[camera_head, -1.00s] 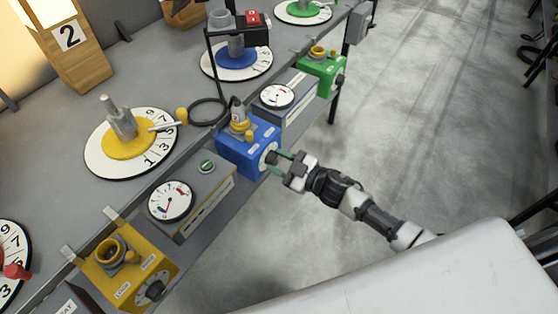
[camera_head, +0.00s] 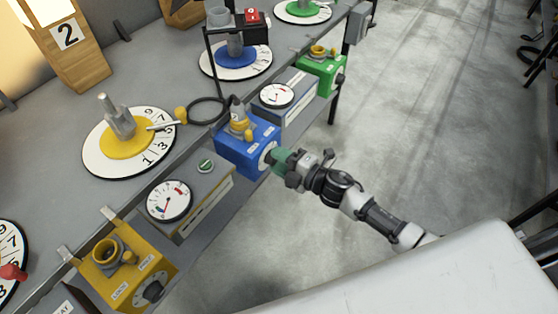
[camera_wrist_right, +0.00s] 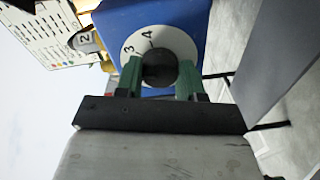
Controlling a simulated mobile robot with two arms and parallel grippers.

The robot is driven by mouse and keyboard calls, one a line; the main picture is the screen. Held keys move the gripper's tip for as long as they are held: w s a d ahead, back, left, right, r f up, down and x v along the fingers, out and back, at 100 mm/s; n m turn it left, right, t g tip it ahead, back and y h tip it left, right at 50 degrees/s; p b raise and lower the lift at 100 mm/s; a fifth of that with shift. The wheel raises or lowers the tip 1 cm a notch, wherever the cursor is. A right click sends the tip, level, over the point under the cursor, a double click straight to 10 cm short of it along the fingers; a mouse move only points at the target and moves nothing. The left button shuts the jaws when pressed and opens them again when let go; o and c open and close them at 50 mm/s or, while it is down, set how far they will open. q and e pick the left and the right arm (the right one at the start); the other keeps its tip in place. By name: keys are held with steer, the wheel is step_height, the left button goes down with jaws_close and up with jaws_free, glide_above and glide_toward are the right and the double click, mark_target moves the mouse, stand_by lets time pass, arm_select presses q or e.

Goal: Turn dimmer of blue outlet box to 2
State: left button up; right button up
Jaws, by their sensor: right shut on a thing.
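The blue outlet box (camera_head: 246,147) sits on the front edge of the bench, and its side also fills the upper middle of the right wrist view (camera_wrist_right: 165,14). A white dial (camera_wrist_right: 177,43) on that side shows the numbers 3 and 4 at its upper left. The black dimmer knob (camera_wrist_right: 160,68) is at the dial's centre. My right gripper (camera_head: 276,160) is at the dial, with its green fingertips (camera_wrist_right: 160,78) on both sides of the knob, shut on it. The knob's pointer and the other numbers are hidden. My left gripper is not in view.
A grey meter box (camera_head: 190,198) stands between the blue box and a yellow outlet box (camera_head: 118,273). Another meter box (camera_head: 283,102) and a green outlet box (camera_head: 322,72) are farther back. The floor (camera_head: 420,110) beside the bench is open.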

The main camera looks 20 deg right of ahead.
steer(key=shift+n, duration=1.2)
steer(key=o, duration=0.9)
steer(key=b+v, duration=0.1)
steer(key=v, duration=0.9)
steer(key=shift+s+d+r, duration=0.1)
steer(key=shift+s+d, duration=0.1)
steer(key=shift+s, duration=0.15)
